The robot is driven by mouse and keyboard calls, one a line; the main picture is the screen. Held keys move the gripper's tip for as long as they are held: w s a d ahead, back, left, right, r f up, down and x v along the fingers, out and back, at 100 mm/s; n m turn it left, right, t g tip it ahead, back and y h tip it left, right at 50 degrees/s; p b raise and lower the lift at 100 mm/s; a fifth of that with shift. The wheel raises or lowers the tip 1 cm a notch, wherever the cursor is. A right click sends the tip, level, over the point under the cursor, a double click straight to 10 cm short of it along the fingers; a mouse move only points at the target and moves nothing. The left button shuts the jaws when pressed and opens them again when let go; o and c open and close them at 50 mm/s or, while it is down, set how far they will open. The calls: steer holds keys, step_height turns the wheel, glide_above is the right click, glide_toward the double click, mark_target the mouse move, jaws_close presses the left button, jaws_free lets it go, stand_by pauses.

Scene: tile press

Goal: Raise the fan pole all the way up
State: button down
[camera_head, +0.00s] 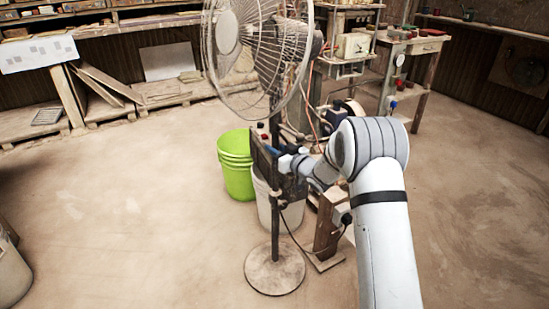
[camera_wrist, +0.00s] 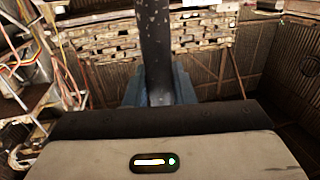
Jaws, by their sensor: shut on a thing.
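The standing fan has a wire-caged head (camera_head: 262,45) at the top, a dark control box (camera_head: 260,150) partway down and a round dusty base (camera_head: 274,274) on the floor. Its thin dark pole (camera_head: 275,232) stands upright between them. My gripper (camera_head: 273,156) is beside the control box, partly hidden by my own arm. In the wrist view the dark, speckled pole (camera_wrist: 154,45) runs up between the blue fingers of my gripper (camera_wrist: 158,88), which are shut on it. How far the pole is extended is hard to tell.
A green bucket (camera_head: 236,178) and a whitish bucket (camera_head: 264,205) stand close behind the pole. A wooden stand (camera_head: 328,230) with cables is just right of it. Workbenches and shelves line the back. The floor at left is open.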

step_height(320, 180, up, 19)
steer(key=p, duration=0.8)
steer(key=shift+r+p, duration=0.1)
steer(key=shift+p, duration=0.2)
steer(key=c, duration=1.3)
jaws_free()
steer(key=shift+f, duration=0.2)
steer(key=shift+v, duration=3.95)
